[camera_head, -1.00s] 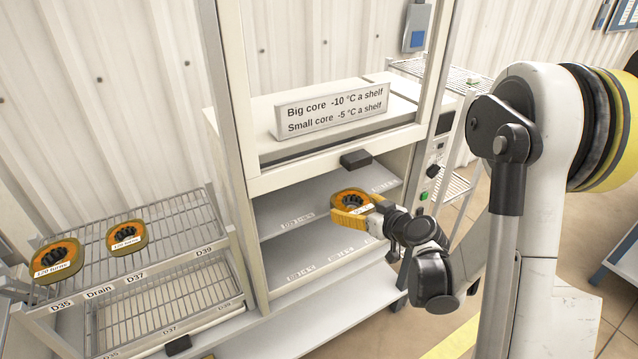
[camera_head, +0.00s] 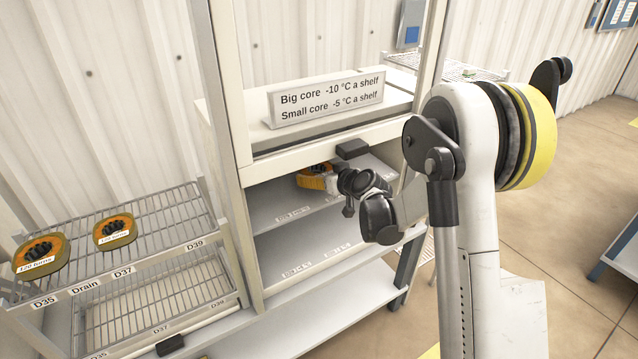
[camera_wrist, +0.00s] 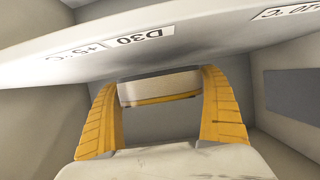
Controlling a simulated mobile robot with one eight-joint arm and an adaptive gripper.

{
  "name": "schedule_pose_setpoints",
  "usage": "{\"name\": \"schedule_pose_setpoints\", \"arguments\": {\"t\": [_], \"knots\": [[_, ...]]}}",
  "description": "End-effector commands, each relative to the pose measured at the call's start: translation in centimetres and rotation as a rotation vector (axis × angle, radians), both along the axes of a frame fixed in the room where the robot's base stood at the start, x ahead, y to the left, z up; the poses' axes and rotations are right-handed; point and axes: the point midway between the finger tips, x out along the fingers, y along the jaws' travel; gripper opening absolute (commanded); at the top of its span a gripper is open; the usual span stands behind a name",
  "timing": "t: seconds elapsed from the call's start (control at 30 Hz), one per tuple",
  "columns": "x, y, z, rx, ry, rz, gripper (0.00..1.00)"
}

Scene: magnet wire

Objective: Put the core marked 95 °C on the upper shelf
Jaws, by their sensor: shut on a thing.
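My gripper (camera_head: 313,178) has yellow fingers and is shut on an orange-and-black core (camera_head: 318,167) inside the cabinet opening, around the level of the upper shelf (camera_head: 270,204). The core's marking is not readable, so I cannot tell if it is the 95 °C one. Whether the core touches the shelf is also unclear. In the wrist view, the core (camera_wrist: 158,88) shows edge-on as a pale band with a yellow rim between the two fingers. A shelf edge marked "D30 +5 °C" (camera_wrist: 110,45) crosses the top of that view, upside down.
A lower shelf (camera_head: 300,238) lies beneath. A raised door edge with a black handle (camera_head: 352,149) hangs close above my wrist. A sign (camera_head: 328,97) stands on top. Two more cores, one (camera_head: 40,256) and another (camera_head: 115,231), sit on the wire rack (camera_head: 160,225) at left.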

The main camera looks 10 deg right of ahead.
Motion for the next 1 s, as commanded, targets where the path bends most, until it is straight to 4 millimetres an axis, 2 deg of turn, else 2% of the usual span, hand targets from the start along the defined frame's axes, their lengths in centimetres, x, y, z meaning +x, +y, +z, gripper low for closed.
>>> {"name": "schedule_pose_setpoints", "arguments": {"t": [0.03, 0.1, 0.5, 0.53, 0.83, 1.0], "knots": [[0.0, 0.0, -1.3, 0.001, -0.002, -0.001, 0.48], [0.0, -0.1, -2.0, 0.001, -0.002, -0.001, 0.48], [0.0, 0.0, -2.2, 0.001, -0.002, -0.001, 0.48], [0.0, 0.0, -2.3, 0.000, 0.000, -0.001, 0.98], [-0.1, 0.0, -1.8, 0.000, -0.001, -0.001, 1.00], [-2.3, -0.8, -0.7, 0.000, -0.001, -0.002, 1.00]]}}
